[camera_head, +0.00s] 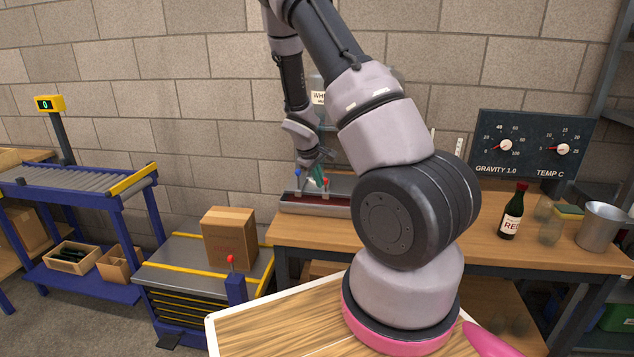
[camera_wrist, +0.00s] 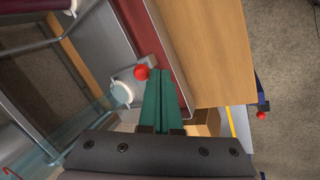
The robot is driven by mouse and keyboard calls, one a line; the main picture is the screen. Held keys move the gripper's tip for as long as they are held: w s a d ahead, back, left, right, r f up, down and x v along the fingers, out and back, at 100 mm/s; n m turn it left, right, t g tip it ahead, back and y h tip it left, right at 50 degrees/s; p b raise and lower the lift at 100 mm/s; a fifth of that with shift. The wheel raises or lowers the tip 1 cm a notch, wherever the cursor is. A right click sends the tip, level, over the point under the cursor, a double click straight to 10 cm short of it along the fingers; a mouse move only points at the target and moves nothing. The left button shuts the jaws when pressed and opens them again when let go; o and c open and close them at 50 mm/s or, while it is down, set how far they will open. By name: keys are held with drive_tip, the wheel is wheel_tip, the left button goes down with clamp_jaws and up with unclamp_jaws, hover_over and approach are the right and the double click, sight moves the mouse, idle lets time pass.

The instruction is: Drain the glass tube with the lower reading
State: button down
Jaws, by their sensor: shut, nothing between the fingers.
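My gripper (camera_head: 316,180) is at the metal stand on the bench, its teal fingers together and empty. In the wrist view the fingertips (camera_wrist: 163,76) are beside a red knob (camera_wrist: 141,72), which lies just left of them; I cannot tell whether they touch. In the head view the red knob (camera_head: 325,182) and a blue knob (camera_head: 297,173) show above a dark red tray (camera_head: 290,196). A clear glass vessel with a white label (camera_head: 319,97) stands behind, mostly hidden by my arm. Clear glass (camera_wrist: 42,122) fills the lower left of the wrist view. No tube reading is legible.
A gauge board (camera_head: 534,143) stands behind. At left are a cardboard box (camera_head: 229,238) on a lift table and a roller conveyor (camera_head: 70,180).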

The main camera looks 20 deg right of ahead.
drive_tip(key=shift+w+d+r+g, duration=0.25)
drive_tip(key=shift+w+r+g, duration=0.05)
drive_tip(key=shift+g, duration=0.1)
idle(0.5)
drive_tip(key=shift+w+d+r+g+y, duration=0.3)
drive_tip(key=shift+w+d+g+y, duration=0.15)
drive_tip(key=shift+w, duration=0.15)
drive_tip(key=shift+w+d+r+g+y, duration=0.25)
drive_tip(key=shift+w+d+g+y, duration=0.1)
drive_tip(key=shift+w+g, duration=0.2)
drive_tip(key=shift+w+d+r+g+y, duration=0.3)
drive_tip(key=shift+w+d+g+y, duration=0.1)
drive_tip(key=shift+w, duration=0.25)
drive_tip(key=shift+w+r, duration=0.1)
drive_tip(key=shift+r, duration=0.05)
